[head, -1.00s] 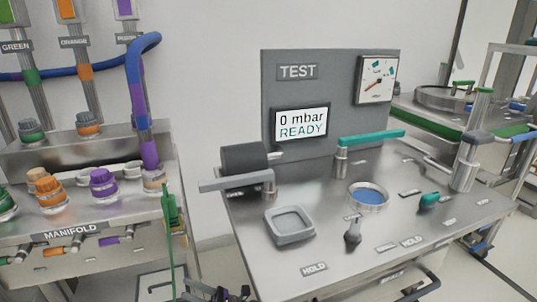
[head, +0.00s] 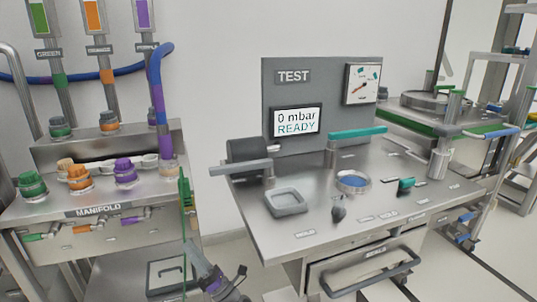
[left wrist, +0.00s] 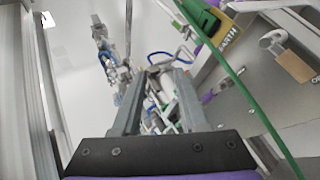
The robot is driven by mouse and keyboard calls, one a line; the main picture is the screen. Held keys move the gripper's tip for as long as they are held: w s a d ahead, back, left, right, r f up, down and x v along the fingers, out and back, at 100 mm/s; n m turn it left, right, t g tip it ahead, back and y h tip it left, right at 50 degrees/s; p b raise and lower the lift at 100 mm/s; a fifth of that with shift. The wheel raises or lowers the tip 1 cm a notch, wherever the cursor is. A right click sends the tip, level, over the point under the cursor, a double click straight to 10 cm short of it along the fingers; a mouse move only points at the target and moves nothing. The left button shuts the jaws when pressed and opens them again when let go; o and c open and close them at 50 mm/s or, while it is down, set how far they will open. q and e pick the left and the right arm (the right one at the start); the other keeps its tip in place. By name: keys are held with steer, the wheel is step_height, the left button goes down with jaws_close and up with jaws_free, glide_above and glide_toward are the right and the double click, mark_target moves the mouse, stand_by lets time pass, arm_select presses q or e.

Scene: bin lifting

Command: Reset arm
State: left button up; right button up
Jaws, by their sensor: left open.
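My left gripper (head: 219,262) is at the bottom of the head view, low in the gap between the manifold stand and the test bench. Its jaws are open, and I see nothing held. In the left wrist view, the two grey fingers (left wrist: 160,78) stand apart with a gap between them. The green strip (head: 185,215) at the manifold's right end is close to the gripper in the head view. My right gripper is in neither view.
The manifold (head: 60,224) with coloured caps and hoses is at left. The test bench (head: 300,228) is at right; its screen (head: 296,121) reads "0 mbar READY". A drawer handle (head: 370,280) juts from its front. In the wrist view, a green-and-yellow EARTH tag (left wrist: 226,38) is upper right.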

arm_select(q)
steer(key=w+d+r+m+t+h, duration=0.2)
steer(key=r+m+t+h, duration=0.2)
steer(key=m+h, duration=0.55)
steer(key=w+d+r+m+t+h, duration=0.15)
steer(key=r+m+t+h, duration=0.3)
steer(key=m+h, duration=0.5)
steer(key=s+f+m+g+h, duration=0.2)
steer(key=s+f+m+g, duration=0.45)
steer(key=s, duration=0.85)
steer(key=s+f+m+g+h+p, duration=0.1)
steer(key=s+f+m+g, duration=0.6)
steer(key=s, duration=0.7)
steer(key=s+f+m+g+h, duration=0.2)
steer(key=s+f+m+g, duration=0.45)
steer(key=s, duration=0.85)
step_height(320, 180, up, 27)
steer(key=w+t+p, duration=0.1)
steer(key=t+p, duration=0.2)
steer(key=p, duration=2.2)
steer(key=shift+w+d+m, duration=0.25)
steer(key=shift+m, duration=0.15)
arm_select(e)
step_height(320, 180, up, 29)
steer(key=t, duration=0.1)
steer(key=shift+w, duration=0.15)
